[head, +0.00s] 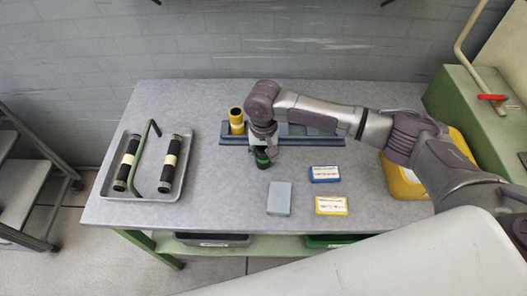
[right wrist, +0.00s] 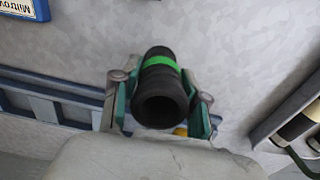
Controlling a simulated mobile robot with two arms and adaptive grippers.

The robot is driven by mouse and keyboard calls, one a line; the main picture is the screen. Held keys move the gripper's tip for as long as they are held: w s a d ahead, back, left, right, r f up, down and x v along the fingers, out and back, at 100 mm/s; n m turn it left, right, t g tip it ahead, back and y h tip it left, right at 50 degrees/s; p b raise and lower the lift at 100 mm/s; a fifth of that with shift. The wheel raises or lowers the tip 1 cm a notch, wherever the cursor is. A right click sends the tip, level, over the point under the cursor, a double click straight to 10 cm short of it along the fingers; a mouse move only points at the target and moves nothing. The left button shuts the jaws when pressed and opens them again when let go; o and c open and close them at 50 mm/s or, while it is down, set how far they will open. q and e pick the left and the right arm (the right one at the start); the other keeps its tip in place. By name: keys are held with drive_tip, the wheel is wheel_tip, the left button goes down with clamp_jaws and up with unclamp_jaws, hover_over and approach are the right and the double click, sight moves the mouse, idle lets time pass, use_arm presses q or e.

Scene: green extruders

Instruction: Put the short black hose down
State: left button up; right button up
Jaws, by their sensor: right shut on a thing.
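The short black hose (head: 262,158) has a green band. In the right wrist view the hose (right wrist: 160,100) points its open end at the camera. My right gripper (head: 264,146) is shut on it, with a finger on each side in the right wrist view (right wrist: 160,92). The hose is over the grey table (head: 190,205), just in front of the blue rack (head: 235,141). I cannot tell whether its lower end touches the table. My left gripper is not in view.
A yellow tube (head: 236,118) stands at the rack's left end. A grey block (head: 279,198), a blue box (head: 325,174) and a yellow box (head: 331,206) lie in front. A grey tray (head: 150,196) at left holds two black rolls and a green rod. Table between tray and block is clear.

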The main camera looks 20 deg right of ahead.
drive_tip(key=shift+f, duration=0.15)
drive_tip(key=o, duration=1.2)
